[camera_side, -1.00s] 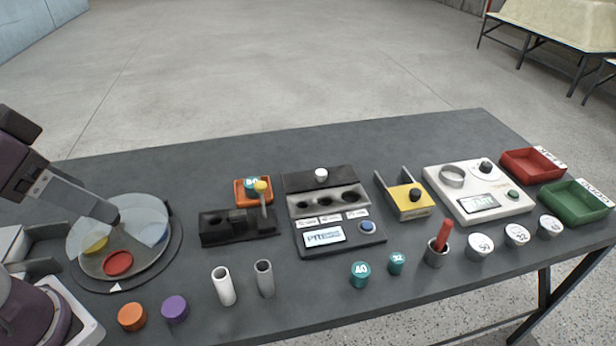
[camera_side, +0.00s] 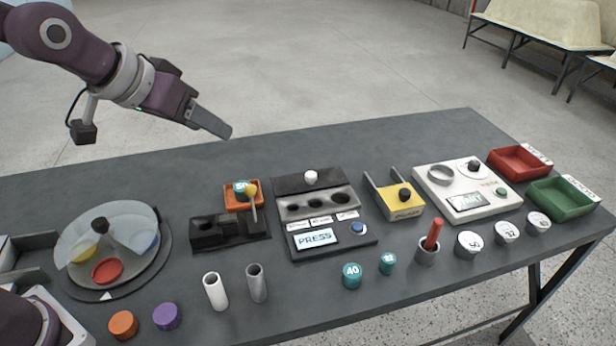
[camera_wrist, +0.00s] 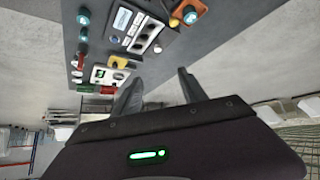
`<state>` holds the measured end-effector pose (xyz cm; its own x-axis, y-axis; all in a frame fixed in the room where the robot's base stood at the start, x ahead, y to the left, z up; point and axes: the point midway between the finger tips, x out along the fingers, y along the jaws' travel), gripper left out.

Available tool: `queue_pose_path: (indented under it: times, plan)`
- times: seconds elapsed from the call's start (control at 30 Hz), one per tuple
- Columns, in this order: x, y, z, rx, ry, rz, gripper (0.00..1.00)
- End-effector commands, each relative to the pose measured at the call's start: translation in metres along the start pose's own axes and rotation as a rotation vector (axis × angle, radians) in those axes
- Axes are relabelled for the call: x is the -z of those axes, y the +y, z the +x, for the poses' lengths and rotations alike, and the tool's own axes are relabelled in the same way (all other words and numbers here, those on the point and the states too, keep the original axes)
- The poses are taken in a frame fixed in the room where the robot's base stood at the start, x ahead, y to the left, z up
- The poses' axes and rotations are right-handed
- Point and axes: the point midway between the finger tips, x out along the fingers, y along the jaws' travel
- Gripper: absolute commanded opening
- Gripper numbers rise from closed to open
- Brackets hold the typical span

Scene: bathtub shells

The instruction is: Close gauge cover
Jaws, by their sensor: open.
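The gauge (camera_side: 314,239) is a black box with a lit screen reading "PRESS", a blue button and a grey block with several holes. Its dark cover (camera_side: 290,184), with a white knob (camera_side: 310,176), is swung back behind the holes, leaving them uncovered. The gauge also shows in the wrist view (camera_wrist: 128,22). My gripper (camera_side: 222,132) is raised near the table's back edge, to the left of the cover and apart from it. In the wrist view its two fingers (camera_wrist: 158,90) are spread with nothing between them.
An orange tray (camera_side: 236,204) and a black holder (camera_side: 206,238) stand left of the gauge. A yellow bracket (camera_side: 402,207) stands right of it. A round turntable (camera_side: 150,272) is at far left. Teal caps (camera_side: 351,282) lie in front. The table behind the gauge is clear.

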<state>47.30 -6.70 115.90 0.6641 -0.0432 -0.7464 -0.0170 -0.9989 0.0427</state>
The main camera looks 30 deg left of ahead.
Motion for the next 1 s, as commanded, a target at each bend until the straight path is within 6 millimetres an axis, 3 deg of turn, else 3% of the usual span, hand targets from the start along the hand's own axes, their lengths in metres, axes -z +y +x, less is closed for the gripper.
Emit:
queue_pose_path:
  times: [0.03,0.1,0.2,0.3,0.4,0.5,0.63,1.0]
  plan:
    - [0.015,0.004,0.04,-0.003,0.023,-0.002,0.5]
    - [0.036,0.008,0.097,-0.003,0.091,-0.006,0.5]
    - [0.047,0.013,0.18,0.004,0.192,-0.008,0.5]
    - [0.034,0.016,0.253,0.017,0.289,-0.001,0.5]
    - [0.011,0.017,0.302,0.029,0.37,0.01,0.5]
    - [-0.008,0.017,0.328,0.036,0.424,0.02,0.5]
    - [-0.015,0.017,0.34,0.039,0.452,0.025,0.5]
    - [0.012,0.015,0.395,0.039,0.453,0.025,0.5]
